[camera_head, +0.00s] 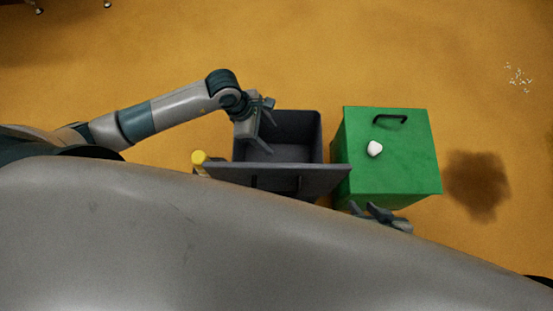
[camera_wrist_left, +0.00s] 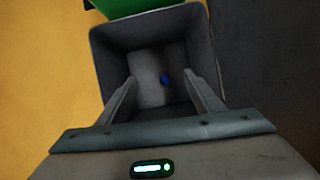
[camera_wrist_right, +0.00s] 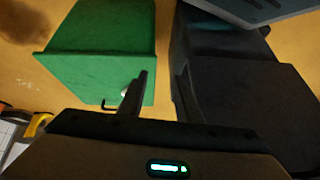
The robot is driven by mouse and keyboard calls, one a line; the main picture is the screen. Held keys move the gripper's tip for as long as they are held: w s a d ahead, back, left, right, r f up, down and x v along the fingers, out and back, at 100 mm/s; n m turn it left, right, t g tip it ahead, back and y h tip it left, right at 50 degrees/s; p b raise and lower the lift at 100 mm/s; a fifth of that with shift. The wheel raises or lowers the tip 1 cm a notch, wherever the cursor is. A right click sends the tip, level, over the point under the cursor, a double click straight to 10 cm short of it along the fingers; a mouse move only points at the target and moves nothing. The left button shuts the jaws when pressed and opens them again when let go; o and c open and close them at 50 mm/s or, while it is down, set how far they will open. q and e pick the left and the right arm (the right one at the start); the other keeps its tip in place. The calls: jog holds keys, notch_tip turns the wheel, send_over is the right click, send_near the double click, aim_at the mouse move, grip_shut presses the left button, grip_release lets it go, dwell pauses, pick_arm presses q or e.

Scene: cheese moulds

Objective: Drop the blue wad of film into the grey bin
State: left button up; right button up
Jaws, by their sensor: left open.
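The grey bin (camera_head: 313,150) stands open on the floor, its lid (camera_head: 280,180) on the side nearer me. My left gripper (camera_head: 268,124) is over the bin's left part, fingers apart and pointing down. In the left wrist view, the gripper (camera_wrist_left: 160,92) has nothing between its fingers. The blue wad of film (camera_wrist_left: 165,79) shows small, well below the fingertips, inside the bin's walls; I cannot tell whether it touches the bottom. My right gripper (camera_head: 372,211) is apart from the wad, at the near side of the green bin, with a gap between its fingers.
A closed green bin (camera_head: 395,175) with a black handle and a white lump (camera_head: 374,148) on its lid stands right of the grey bin. A yellow-topped object (camera_head: 198,157) is left of the lid. A dark stain (camera_head: 477,185) marks the floor at right.

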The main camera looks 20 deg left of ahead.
pick_arm(q)
jog(key=v, duration=1.2)
jog(key=shift+r+p, duration=0.15)
jog(key=shift+p, duration=0.25)
pick_arm(e)
jog(key=shift+s+d+f+g, duration=0.1)
jog(key=shift+s+d+g, duration=0.3)
jog(key=shift+d, duration=0.15)
jog(key=shift+w+d+h, duration=0.1)
jog(key=shift+h, duration=0.2)
pick_arm(q)
jog(key=shift+a, duration=0.1)
